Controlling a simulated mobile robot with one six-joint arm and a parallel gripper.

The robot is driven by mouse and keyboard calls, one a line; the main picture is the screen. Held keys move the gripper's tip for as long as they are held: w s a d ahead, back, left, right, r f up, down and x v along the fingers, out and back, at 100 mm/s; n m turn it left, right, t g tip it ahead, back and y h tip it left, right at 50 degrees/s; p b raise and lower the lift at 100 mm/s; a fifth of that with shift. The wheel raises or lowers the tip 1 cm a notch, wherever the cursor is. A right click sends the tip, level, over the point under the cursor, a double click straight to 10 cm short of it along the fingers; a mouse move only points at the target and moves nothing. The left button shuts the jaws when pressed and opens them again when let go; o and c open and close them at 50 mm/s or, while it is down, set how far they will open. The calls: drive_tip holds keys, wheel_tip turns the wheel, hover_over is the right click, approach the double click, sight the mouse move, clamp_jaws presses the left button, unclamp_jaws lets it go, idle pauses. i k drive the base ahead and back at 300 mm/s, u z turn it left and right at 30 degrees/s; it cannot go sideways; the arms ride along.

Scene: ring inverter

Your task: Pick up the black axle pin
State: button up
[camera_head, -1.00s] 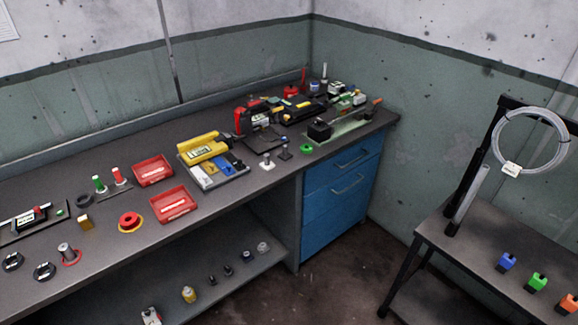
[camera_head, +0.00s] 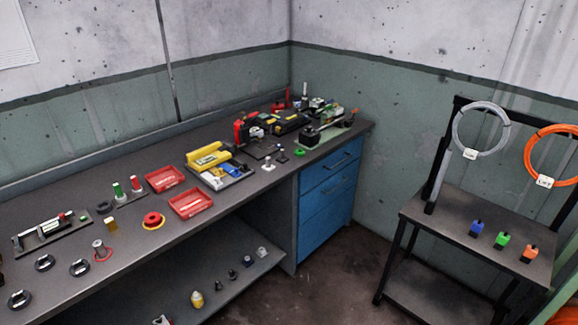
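No part of my gripper shows in the head view. A small dark upright piece (camera_head: 282,156) stands on the workbench, right of a small pale peg (camera_head: 268,163) and left of a green ring (camera_head: 299,152). Small dark pieces also stand on the lower shelf: one dark piece (camera_head: 232,274) and another dark piece (camera_head: 248,261). They are too small for me to tell which one is the black axle pin. Nothing is seen touching any of them.
The workbench (camera_head: 130,178) holds red trays (camera_head: 190,203), a yellow tool case (camera_head: 210,155) and several black rings. Blue drawers (camera_head: 326,197) are under its right end. A black stand (camera_head: 455,215) with coils is at right. Bare floor (camera_head: 325,268) lies between.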

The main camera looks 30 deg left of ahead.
sight(283, 159)
drive_tip(key=z, duration=0.75)
drive_tip(key=k, duration=0.25)
drive_tip(key=u, duration=3.1)
drive_tip(key=i, duration=1)
drive_tip(key=u, duration=0.15)
drive_tip(key=k, duration=0.15)
